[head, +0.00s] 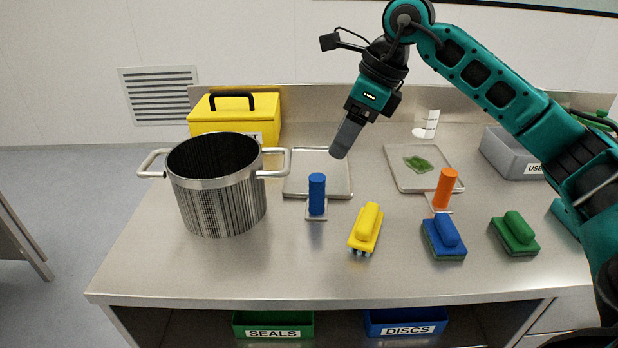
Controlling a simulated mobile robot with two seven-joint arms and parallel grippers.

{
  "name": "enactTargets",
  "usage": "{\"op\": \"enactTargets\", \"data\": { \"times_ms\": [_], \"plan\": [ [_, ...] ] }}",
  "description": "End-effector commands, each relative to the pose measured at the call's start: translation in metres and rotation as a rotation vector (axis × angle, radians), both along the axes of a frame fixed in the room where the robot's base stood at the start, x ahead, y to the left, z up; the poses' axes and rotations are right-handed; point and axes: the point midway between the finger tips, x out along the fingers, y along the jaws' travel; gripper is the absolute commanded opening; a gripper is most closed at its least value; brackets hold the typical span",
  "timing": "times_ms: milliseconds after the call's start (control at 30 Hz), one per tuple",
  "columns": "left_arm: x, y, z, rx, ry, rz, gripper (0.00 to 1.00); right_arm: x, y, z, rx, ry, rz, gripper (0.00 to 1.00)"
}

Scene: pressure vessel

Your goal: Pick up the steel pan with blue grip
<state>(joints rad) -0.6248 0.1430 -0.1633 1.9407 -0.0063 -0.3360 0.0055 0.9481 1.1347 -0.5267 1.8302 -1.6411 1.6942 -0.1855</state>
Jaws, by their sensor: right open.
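The steel pan (310,167) is a flat, shallow, empty metal tray lying on the steel table, left of the middle. Its blue grip (317,194) is an upright cylinder at the pan's near edge. My right gripper (341,153) is open and empty, pointing down over the pan's back right corner. It is apart from the blue grip, behind it and to its right. Its fingers overlap from this angle, so the gap between them is hard to see. My left gripper is not in view.
A large steel pot (218,205) stands left of the pan. A yellow brush (366,228) lies to the near right. A second pan (400,178) with an orange grip (445,188) holds green stuff. Blue (444,240) and green (515,234) scrubbers lie farther right. A yellow box (235,118) stands behind.

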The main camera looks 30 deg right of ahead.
Motion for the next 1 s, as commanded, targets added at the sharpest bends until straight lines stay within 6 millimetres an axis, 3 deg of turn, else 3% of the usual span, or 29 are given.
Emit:
{"op": "enactTargets", "data": {
  "times_ms": [100,300,567,833,1000],
  "plan": [
    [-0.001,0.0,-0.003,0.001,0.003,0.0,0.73,0.006,0.008,-0.024,0.004,0.005,0.004,0.63],
    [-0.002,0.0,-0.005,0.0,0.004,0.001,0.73,0.015,0.016,-0.053,0.006,0.002,0.005,0.63],
    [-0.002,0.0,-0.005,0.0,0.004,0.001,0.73,0.019,0.021,-0.068,0.006,0.002,0.005,0.63],
    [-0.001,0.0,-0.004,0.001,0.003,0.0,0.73,0.028,0.032,-0.104,0.008,0.003,0.004,0.63],
    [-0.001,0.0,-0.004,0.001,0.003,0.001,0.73,0.03,0.034,-0.109,0.005,0.0,0.004,0.63]
  ]
}}
